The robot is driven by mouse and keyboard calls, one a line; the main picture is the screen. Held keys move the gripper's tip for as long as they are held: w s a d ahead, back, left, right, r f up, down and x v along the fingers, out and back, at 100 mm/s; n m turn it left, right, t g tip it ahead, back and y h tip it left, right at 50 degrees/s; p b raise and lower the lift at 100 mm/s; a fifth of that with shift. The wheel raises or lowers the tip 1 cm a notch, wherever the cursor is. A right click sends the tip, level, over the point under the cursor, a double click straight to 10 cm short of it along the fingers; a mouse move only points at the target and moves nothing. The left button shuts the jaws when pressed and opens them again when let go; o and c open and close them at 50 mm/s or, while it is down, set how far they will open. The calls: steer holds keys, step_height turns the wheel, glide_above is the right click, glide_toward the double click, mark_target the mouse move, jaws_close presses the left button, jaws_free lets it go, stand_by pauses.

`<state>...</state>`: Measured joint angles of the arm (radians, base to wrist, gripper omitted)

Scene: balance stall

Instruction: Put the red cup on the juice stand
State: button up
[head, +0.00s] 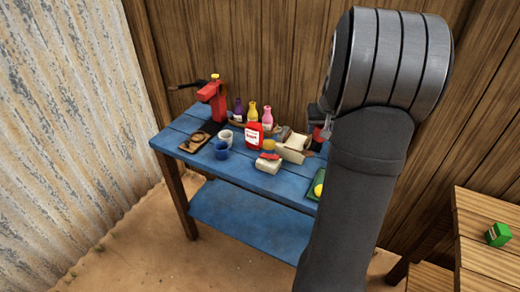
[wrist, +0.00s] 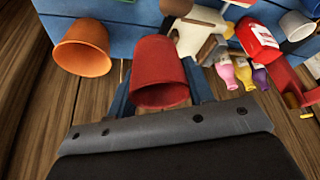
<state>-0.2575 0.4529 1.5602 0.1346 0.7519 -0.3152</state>
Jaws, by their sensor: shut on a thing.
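The red cup (wrist: 160,70) is between the two fingers of my gripper (wrist: 161,88) in the wrist view, and the gripper is shut on it. In the head view only a small part of the red cup (head: 318,133) shows beside my arm, near the table's back right; my gripper (head: 322,127) is mostly hidden there. A red press-like stand (head: 213,98) with a yellow top and a dark lever, probably the juice stand, stands at the table's back left. Part of it shows at the right edge of the wrist view (wrist: 290,85).
The blue table (head: 176,134) holds a white cup (head: 225,136), a blue cup (head: 221,150), a ringed wooden board (head: 196,140), a red bottle (head: 253,136), several small bottles and an open box (head: 293,150). An orange cup (wrist: 82,50) is left of the red cup in the wrist view.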

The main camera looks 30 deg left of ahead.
steer(key=s+a+n+y, duration=0.1)
steer(key=s+a+n, duration=0.15)
steer(key=a, duration=0.45)
steer(key=s+a+n, duration=0.1)
steer(key=s+a, duration=0.3)
steer(key=a, duration=0.3)
glide_above(240, 161)
steer(key=d, duration=0.1)
steer(key=shift+g, duration=0.4)
steer(key=f, duration=0.8)
steer(key=s+f, duration=0.1)
steer(key=f, duration=0.3)
steer(key=shift+d, duration=0.15)
steer(key=shift+f, duration=2)
steer(key=shift+f, duration=0.15)
steer(key=o, duration=1)
steer(key=shift+c, duration=0.2)
